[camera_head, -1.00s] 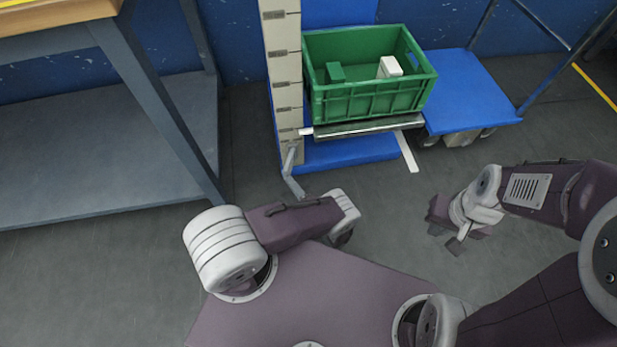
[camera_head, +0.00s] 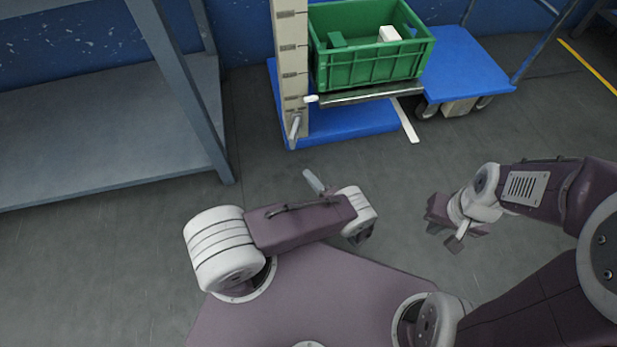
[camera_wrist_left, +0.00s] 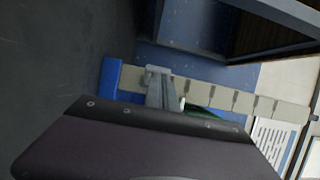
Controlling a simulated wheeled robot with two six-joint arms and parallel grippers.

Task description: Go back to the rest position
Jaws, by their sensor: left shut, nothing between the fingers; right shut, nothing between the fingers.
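My left gripper (camera_head: 313,182) shows as a small grey tip behind my folded left arm link, over the floor; most of the hand is hidden by that link. It appears shut, with nothing seen in it. In the left wrist view my purple arm link fills the lower foreground, with a slotted column beyond. My right gripper (camera_head: 459,239) hangs over bare floor at the right, below its white wrist. It is shut and empty. Both grippers are apart from the crate and the carts.
A green crate (camera_head: 370,70) holding a green block and a white block (camera_head: 389,34) stands on a lift with a slotted column (camera_head: 291,60). A blue cart (camera_head: 465,70) stands to its right. A grey shelf table (camera_head: 90,130) is at left. Floor between is clear.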

